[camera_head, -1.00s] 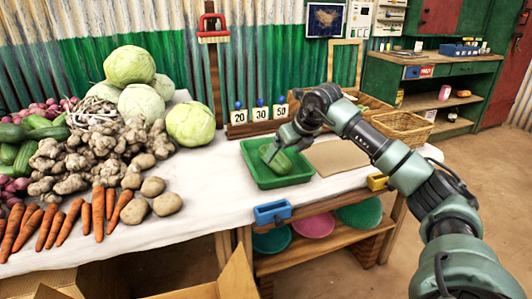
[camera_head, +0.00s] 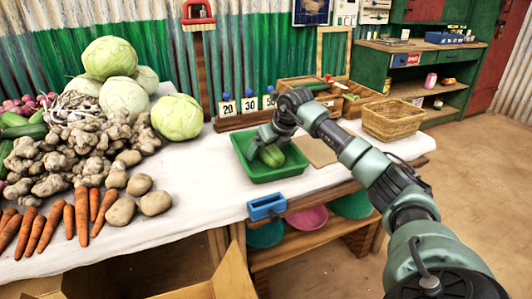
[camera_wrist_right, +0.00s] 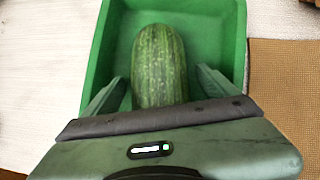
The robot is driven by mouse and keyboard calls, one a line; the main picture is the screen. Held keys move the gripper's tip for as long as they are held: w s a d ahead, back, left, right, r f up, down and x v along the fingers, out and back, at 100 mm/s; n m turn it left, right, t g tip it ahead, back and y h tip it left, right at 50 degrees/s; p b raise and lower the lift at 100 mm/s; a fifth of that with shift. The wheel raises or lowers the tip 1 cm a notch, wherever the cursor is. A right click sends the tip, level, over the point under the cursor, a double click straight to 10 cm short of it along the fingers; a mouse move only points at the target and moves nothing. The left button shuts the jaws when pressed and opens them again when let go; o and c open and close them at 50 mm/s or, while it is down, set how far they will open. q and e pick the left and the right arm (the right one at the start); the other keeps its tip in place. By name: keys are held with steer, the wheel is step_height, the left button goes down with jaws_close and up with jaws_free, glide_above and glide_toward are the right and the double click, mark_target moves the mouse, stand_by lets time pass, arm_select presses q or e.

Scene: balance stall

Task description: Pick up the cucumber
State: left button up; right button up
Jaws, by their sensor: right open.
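A green cucumber (camera_head: 271,155) lies in the green tray (camera_head: 287,176) on the white-covered table. It also shows in the right wrist view (camera_wrist_right: 160,62), lengthwise along the tray, its near end hidden by my gripper. My right gripper (camera_head: 259,149) reaches down into the tray over the cucumber. In the wrist view its two fingers (camera_wrist_right: 158,90) stand open, one on each side of the cucumber, with a gap on both sides. More cucumbers (camera_head: 22,135) lie in the pile at the far left. My left gripper is not in view.
Cabbages (camera_head: 124,98), ginger (camera_head: 90,130), potatoes (camera_head: 122,211) and carrots (camera_head: 60,225) crowd the table's left. Number cards (camera_head: 249,104) stand behind the tray. A brown mat (camera_head: 316,150) lies right of it; a wicker basket (camera_head: 394,120) stands further right.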

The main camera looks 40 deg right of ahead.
steer(key=c, duration=1.5)
steer(key=shift+r, duration=0.1)
steer(key=c, duration=0.4)
steer(key=shift+r, duration=0.1)
